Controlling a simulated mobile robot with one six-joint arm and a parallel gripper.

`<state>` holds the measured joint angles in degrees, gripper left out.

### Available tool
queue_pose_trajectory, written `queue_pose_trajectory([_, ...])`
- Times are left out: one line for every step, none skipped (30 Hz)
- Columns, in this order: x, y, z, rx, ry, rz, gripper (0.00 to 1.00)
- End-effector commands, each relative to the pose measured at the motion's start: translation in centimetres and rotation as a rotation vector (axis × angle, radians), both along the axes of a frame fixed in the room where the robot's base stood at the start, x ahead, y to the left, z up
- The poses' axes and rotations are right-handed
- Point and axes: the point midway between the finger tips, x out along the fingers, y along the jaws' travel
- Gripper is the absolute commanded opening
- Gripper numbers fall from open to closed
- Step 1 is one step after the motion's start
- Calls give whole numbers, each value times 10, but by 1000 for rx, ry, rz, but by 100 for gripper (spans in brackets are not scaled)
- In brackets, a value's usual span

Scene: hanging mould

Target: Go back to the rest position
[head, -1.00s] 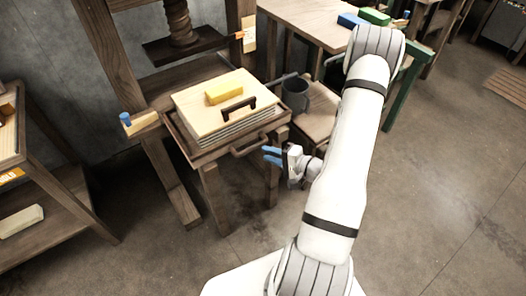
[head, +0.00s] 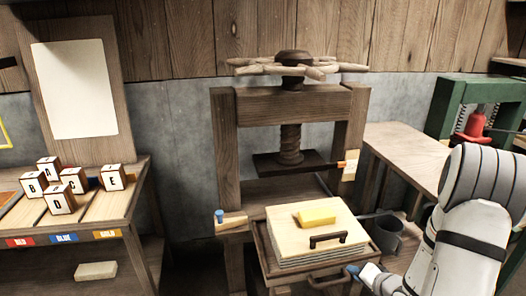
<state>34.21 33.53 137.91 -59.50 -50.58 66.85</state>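My gripper (head: 366,272) is at the lower right in the head view, just right of the press's pull-out tray. Its blue fingertips are partly visible. I cannot tell whether the fingers are apart, and nothing shows between them. My white arm comes in from the right edge. The wooden screw press (head: 291,103) stands at the centre with its round handle on top. A stack of pale boards (head: 290,240) with a dark handle lies on the tray (head: 262,258). A yellow block (head: 317,217) rests on the top board.
A grey mug-like pot (head: 387,236) stands right of the tray, close to my arm. A bench (head: 407,150) and a green press (head: 445,97) are at the right. A shelf (head: 115,205) with several lettered cubes (head: 74,180) is at the left. A blue-topped peg (head: 220,216) sits left of the tray.

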Motion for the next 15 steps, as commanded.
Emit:
queue_pose_trajectory([6,-1,23,-103,9,6,25])
queue_pose_trajectory([7,-3,32,-165,23,5,25])
queue_pose_trajectory([8,-5,45,-240,42,4,25])
queue_pose_trajectory([8,-7,55,-295,58,3,25])
queue_pose_trajectory([8,-7,65,-347,75,4,25])
queue_pose_trajectory([6,-7,79,-411,98,5,25])
queue_pose_trajectory([4,-7,90,-455,117,7,25])
queue_pose_trajectory([0,-6,100,-496,138,9,25])
queue_pose_trajectory([-5,-4,114,-545,165,12,25])
queue_pose_trajectory([-9,-2,125,-578,186,16,25])
queue_pose_trajectory([-14,1,135,-609,208,23,25])
queue_pose_trajectory([-22,5,149,-645,239,32,25])
queue_pose_trajectory([-28,9,159,-668,261,42,25])
queue_pose_trajectory([-35,14,169,-688,284,52,25])
queue_pose_trajectory([-46,21,181,-708,314,70,25])
